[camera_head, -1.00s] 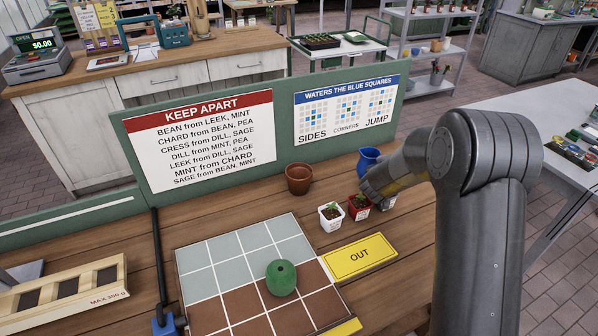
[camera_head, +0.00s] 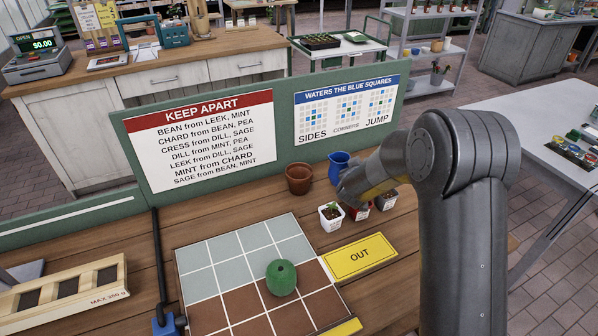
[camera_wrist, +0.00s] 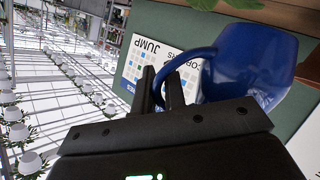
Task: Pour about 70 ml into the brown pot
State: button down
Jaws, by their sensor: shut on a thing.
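The brown pot (camera_head: 298,179) stands on the wooden bench in front of the green board, its open top facing up. A blue jug (camera_head: 339,163) is just right of it, apart from it and looking about upright. My gripper (camera_wrist: 163,88) is shut on the jug's handle; the blue jug body (camera_wrist: 258,62) fills the upper right of the wrist view. In the head view my gripper's fingertips are hidden behind my wrist. The jug's contents cannot be seen.
A white pot with a seedling (camera_head: 331,216), a red pot (camera_head: 357,212) and another white pot (camera_head: 387,203) stand in front of the jug. A tiled grid (camera_head: 225,250) with a green round object (camera_head: 281,277) and a yellow OUT sign (camera_head: 359,257) lie nearer.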

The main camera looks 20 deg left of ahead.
aim_at(343, 153)
jog(key=a+n, duration=0.1)
jog(key=a+f, duration=0.1)
jog(key=a+n+h, duration=0.1)
jog(key=shift+s+a+f+n, duration=0.1)
jog(key=shift+s+f+n, duration=0.05)
jog(key=shift+f+n, duration=0.15)
jog(key=a+r+n, duration=0.1)
jog(key=r, duration=0.1)
jog(key=a+r+n+h, duration=0.1)
jog(key=a+r, duration=0.1)
jog(key=shift+s+a+r+t+h, duration=0.2)
jog(key=shift+a+t+h, duration=0.1)
jog(key=shift+t, duration=0.1)
jog(key=shift+a+r+n+h, duration=0.4)
jog(key=shift+a+r+n, duration=0.1)
jog(key=shift+n, duration=0.6)
jog(key=shift+a+n+t, duration=0.25)
jog(key=shift+n+t, duration=0.05)
jog(key=shift+n, duration=0.1)
jog(key=shift+a+r+n, duration=0.15)
jog(key=shift+a+n, duration=0.05)
jog(key=shift+n, duration=0.1)
